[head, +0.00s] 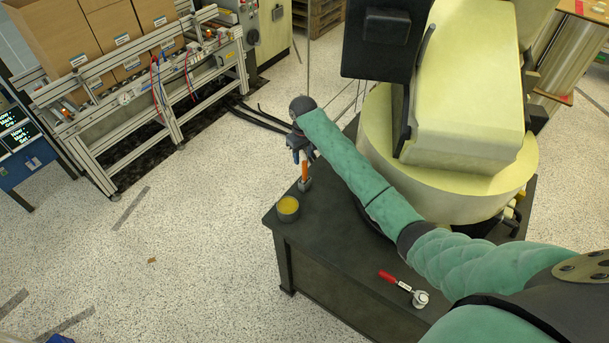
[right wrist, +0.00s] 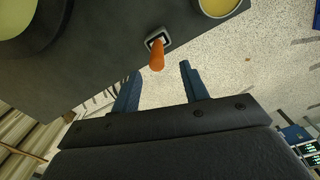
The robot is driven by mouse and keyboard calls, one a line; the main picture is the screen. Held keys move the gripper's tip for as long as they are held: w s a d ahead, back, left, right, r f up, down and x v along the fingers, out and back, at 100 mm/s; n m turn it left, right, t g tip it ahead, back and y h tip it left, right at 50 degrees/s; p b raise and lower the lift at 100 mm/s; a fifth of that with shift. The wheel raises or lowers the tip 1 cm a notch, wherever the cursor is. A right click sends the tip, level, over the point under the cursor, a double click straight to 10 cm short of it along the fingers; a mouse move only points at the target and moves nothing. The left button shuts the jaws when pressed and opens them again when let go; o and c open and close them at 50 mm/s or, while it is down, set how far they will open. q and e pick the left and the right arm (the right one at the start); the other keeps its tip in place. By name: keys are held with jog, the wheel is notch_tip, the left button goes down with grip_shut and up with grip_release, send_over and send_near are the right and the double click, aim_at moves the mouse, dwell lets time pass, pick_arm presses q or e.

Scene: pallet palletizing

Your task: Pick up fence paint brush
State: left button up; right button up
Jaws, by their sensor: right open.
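The fence paint brush (head: 305,176) has an orange handle and a grey lower part. It stands upright near the corner of a dark table (head: 340,250). My right gripper (head: 302,156) is just above the brush handle in the head view. In the right wrist view the brush (right wrist: 157,54) lies beyond the fingertips, with its handle end pointing toward my right gripper (right wrist: 162,80). The two blue fingers are spread and empty, apart from the brush. My left gripper is not in view.
A yellow paint tin (head: 288,207) stands beside the brush at the table corner. A red-handled tool (head: 402,287) lies on the near part of the table. A large cream machine (head: 450,130) stands on the table. A conveyor (head: 160,80) with cardboard boxes is at the upper left.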

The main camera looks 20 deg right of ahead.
aim_at(305, 161)
jog(key=shift+d+f, duration=0.2)
jog(key=shift+f, duration=2.8)
grip_shut()
